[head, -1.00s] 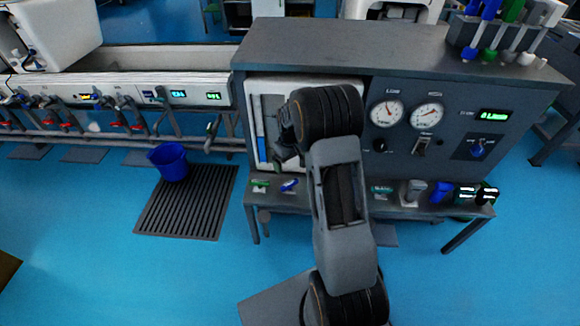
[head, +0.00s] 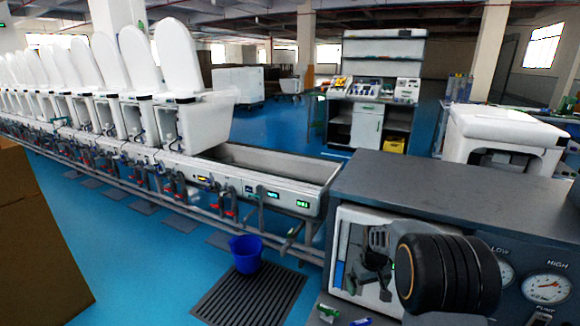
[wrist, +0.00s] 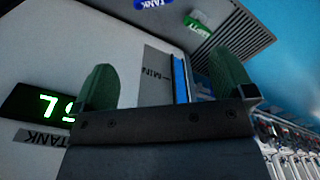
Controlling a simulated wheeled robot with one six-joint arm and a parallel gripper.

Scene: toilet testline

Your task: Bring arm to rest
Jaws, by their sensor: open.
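My gripper (head: 368,272) is at the lower right of the head view, in front of the white panel (head: 345,250) on the grey test bench (head: 440,190). My dark wrist joint hides part of the panel. In the wrist view my gripper (wrist: 166,78) has its two green fingers wide apart with nothing between them. Behind the fingers are the panel, a blue level strip (wrist: 181,78) and a lit green display (wrist: 55,106). I cannot tell the exact distance from the fingers to the panel.
A blue bucket (head: 246,253) stands on a dark floor grate (head: 250,300) left of the bench. A line of white toilets (head: 190,90) runs along the left, with a trough (head: 285,168) at its end. A brown box (head: 35,250) is at the left edge. Blue floor lies between.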

